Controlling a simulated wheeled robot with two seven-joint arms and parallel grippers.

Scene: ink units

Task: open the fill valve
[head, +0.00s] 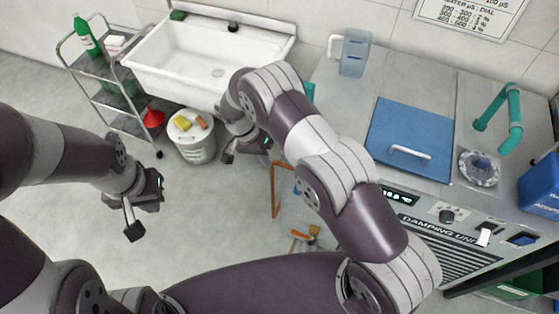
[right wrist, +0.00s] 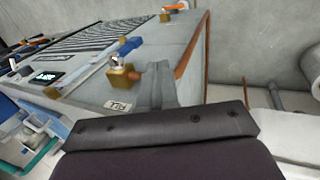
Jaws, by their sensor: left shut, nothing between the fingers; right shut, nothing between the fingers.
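The side of the damping unit (right wrist: 185,50) shows in the right wrist view, with a small label (right wrist: 117,106) that seems to read FILL. Just above the label is a brass valve (right wrist: 120,77) with a blue lever (right wrist: 131,46) and a rounded orange-brown end. My right gripper (right wrist: 163,85) is shut and empty, its fingers just right of this valve in the picture; I cannot tell whether they touch it. In the head view my right gripper (head: 232,153) hangs left of the unit, partly behind my forearm. My left gripper (head: 135,228) is shut and empty over the floor.
A white bucket (head: 194,145), a sink (head: 205,60) and a cart (head: 100,75) stand behind. The floor between my grippers is clear.

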